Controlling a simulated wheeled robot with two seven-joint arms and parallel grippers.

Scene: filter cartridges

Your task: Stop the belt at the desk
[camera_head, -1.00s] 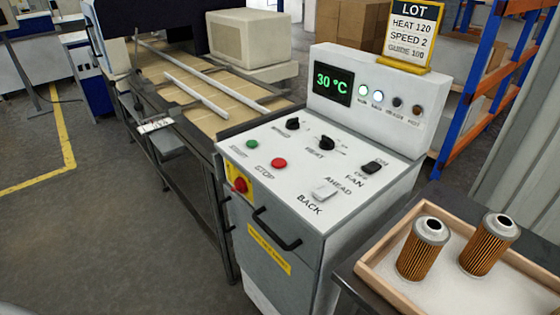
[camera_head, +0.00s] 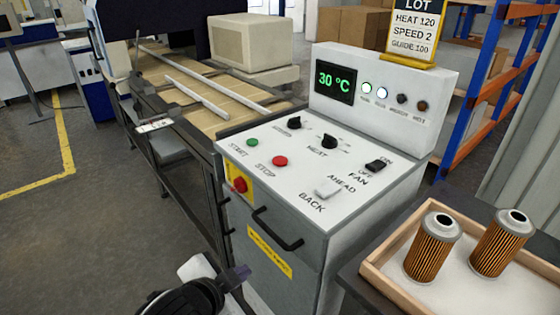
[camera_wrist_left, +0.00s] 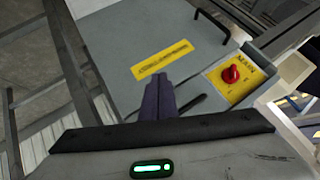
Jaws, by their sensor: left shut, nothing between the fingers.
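The control desk (camera_head: 330,260) stands in the middle of the head view. Its sloped top has a red STOP button (camera_head: 280,161), a green START button (camera_head: 252,142), SPEED (camera_head: 294,122) and HEAT (camera_head: 330,141) knobs, a FAN switch (camera_head: 376,165) and an AHEAD/BACK switch (camera_head: 328,188). A red knob on a yellow plate (camera_head: 239,185) sits on the front corner; it also shows in the left wrist view (camera_wrist_left: 231,74). My left gripper (camera_head: 243,272) is shut and empty, low in front of the desk, below the top. My right gripper is out of view.
The belt (camera_head: 205,121) runs back from the desk's left side. A black handle (camera_head: 277,230) sticks out of the desk front. A wooden tray (camera_head: 383,285) with two filter cartridges (camera_head: 432,246) stands at right. The display (camera_head: 335,83) reads 30 °C; two lamps beside it are lit.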

